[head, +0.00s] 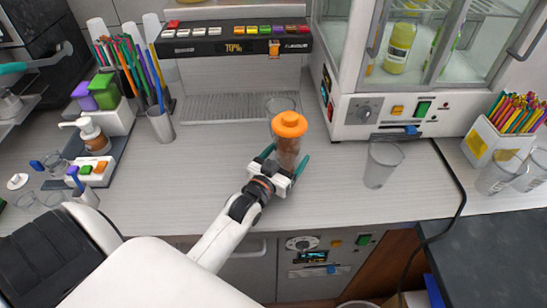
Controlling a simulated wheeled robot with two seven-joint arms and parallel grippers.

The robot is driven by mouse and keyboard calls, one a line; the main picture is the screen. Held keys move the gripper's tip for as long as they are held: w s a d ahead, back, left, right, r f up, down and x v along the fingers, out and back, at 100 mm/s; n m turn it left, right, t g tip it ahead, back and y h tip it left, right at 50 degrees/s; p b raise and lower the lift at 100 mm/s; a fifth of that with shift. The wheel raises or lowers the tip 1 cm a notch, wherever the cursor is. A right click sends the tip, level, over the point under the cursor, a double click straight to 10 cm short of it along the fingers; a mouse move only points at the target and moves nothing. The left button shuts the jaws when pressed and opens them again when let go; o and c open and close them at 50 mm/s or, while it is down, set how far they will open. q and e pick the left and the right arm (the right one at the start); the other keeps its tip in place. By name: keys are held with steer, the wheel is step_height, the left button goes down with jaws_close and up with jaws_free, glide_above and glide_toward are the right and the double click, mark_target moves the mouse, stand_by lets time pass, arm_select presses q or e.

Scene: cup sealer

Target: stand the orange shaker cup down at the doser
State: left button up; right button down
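The orange shaker cup (288,150) has an orange lid and a clear body with brown contents. It is upright at the front of the doser. My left gripper (284,165) has its teal fingers on both sides of the cup's lower body and looks shut on it. Whether the base touches the counter is hidden by the gripper. The doser (233,46) is a dark panel with coloured buttons and a display. Its ribbed drip tray (225,108) lies below, behind and left of the cup. My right gripper is not in view.
A clear cup (279,104) stands behind the shaker, partly hidden. Another clear cup (382,164) stands on the counter to the right, before the white glass-door cabinet (395,116). A grey holder with straws (161,125) stands left of the tray. The counter (190,180) is clear front left.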

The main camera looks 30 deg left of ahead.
arm_select(q)
steer(key=s+b, duration=0.2)
steer(key=s, duration=0.8)
steer(key=shift+s+d, duration=0.1)
steer(key=shift+s, duration=0.05)
steer(key=shift+d+f, duration=0.1)
steer(key=shift+f, duration=0.05)
